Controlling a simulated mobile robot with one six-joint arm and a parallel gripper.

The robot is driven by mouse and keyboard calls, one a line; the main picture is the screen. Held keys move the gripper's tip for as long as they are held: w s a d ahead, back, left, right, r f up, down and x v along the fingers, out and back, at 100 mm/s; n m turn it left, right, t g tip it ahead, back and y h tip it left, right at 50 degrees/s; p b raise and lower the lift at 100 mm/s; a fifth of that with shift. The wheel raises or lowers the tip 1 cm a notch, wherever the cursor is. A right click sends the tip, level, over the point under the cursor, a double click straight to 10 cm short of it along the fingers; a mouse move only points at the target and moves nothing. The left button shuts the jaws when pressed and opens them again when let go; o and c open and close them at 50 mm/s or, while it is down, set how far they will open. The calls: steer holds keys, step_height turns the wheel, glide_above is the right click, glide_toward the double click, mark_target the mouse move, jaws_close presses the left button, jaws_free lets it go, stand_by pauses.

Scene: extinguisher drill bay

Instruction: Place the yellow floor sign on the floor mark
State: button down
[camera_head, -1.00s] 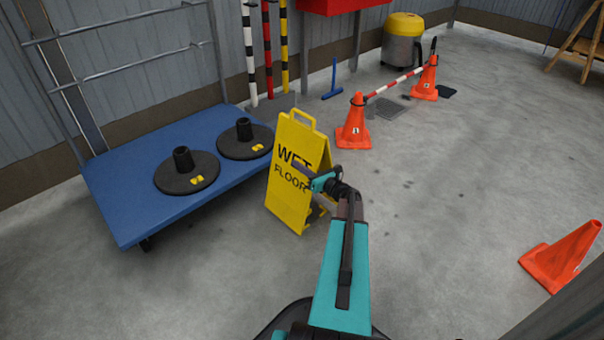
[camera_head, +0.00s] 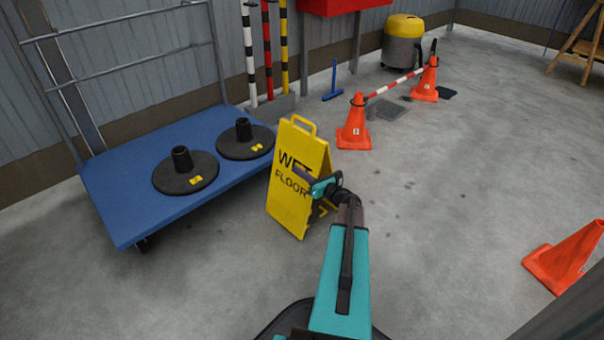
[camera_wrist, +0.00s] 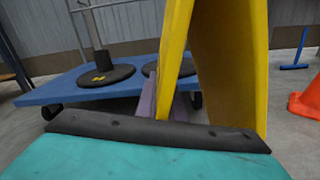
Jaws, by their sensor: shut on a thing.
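The yellow floor sign (camera_head: 292,202), a folding board lettered WET FLOOR with a handle loop on top, stands tilted slightly in front of the blue cart in the head view. My gripper (camera_head: 312,180) is shut on the sign at its right side, about mid-height. In the wrist view the sign's yellow panels (camera_wrist: 232,60) rise close ahead, with one purple finger (camera_wrist: 148,100) beside the near panel. The other finger is mostly hidden. I cannot tell whether the sign's feet touch the floor. No floor mark can be made out in either view.
The blue cart (camera_head: 120,205) with two black round bases (camera_head: 186,172) is close on the left. Two orange cones (camera_head: 354,125) joined by a striped bar stand behind the sign. Another cone (camera_head: 566,256) is at right. Open floor (camera_head: 450,200) lies between.

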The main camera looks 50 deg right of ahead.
steer(key=shift+f, duration=0.15)
stand_by(0.4)
steer(key=c, duration=1.9)
jaws_free()
steer(key=shift+f, duration=0.1)
steer(key=shift+r, duration=0.25)
steer(key=shift+s, duration=0.4)
steer(key=s+p, duration=0.4)
steer(key=s, duration=0.7)
steer(key=shift+s+a, duration=0.15)
steer(key=shift+a, duration=0.3)
